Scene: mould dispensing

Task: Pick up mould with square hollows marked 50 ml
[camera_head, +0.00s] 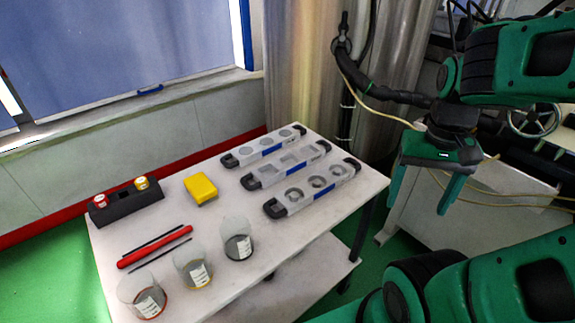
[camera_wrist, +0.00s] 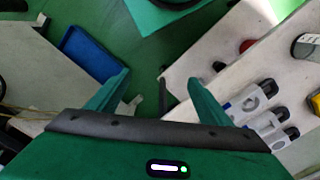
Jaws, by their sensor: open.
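Three grey moulds with black end handles and blue labels lie side by side on the white table. The middle mould (camera_head: 287,165) has square hollows; its marking is too small to read. The back mould (camera_head: 264,147) and the front mould (camera_head: 313,187) have rounded hollows. My gripper (camera_head: 422,198) is open and empty, in the air to the right of the table, apart from all moulds. In the wrist view my gripper's fingers (camera_wrist: 158,82) are spread, with the moulds (camera_wrist: 262,118) partly visible beyond the right finger.
Three clear beakers (camera_head: 238,240) stand along the table's front left. A red rod (camera_head: 154,248) with thin dark rods, a yellow block (camera_head: 201,188) and a black holder with small jars (camera_head: 126,204) are on the left. A metal column (camera_head: 318,60) stands behind the table.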

